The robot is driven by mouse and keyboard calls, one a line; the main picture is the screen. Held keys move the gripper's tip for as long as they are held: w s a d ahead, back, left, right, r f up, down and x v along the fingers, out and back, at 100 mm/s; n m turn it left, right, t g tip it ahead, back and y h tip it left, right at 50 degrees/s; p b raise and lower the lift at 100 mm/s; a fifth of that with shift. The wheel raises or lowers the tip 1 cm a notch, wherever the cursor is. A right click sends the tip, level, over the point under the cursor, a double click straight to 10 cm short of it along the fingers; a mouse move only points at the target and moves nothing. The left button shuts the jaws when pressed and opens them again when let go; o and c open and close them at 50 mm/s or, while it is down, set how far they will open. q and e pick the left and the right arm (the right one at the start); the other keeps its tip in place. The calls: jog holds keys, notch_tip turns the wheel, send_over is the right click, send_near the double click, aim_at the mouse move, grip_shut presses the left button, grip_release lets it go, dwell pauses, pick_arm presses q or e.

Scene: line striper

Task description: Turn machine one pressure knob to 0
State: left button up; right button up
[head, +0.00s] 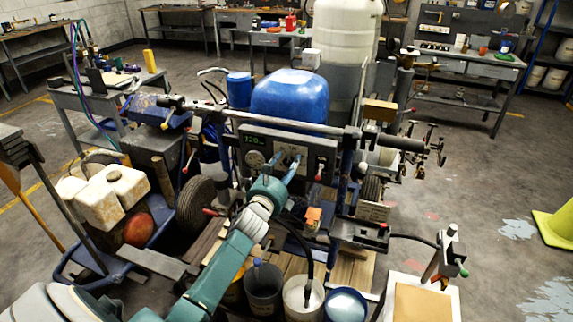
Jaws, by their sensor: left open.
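The line striper (290,95) stands in the middle of the head view, with a blue tank and a white drum behind its handlebar. Its dark control panel (317,150) faces me, with a lit green display (255,141) at the upper left and a round dial (255,160) below it. My left arm reaches up from the bottom left. My left gripper (288,160) is open, with its fingers pointing at the middle of the panel. The pressure knob is not clearly visible; my fingers cover part of that area, and I cannot tell if they touch anything. My right gripper is out of view.
The handlebar (285,125) crosses just above the panel. Several buckets, one a white bucket (303,298), stand below my arm. An engine unit with a white tank (112,197) is at the left.

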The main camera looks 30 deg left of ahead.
pick_arm(q)
jog(key=shift+c, duration=0.6)
jog(key=c, duration=0.9)
grip_shut()
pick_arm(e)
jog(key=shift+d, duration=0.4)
pick_arm(q)
jog(key=shift+n, duration=0.3)
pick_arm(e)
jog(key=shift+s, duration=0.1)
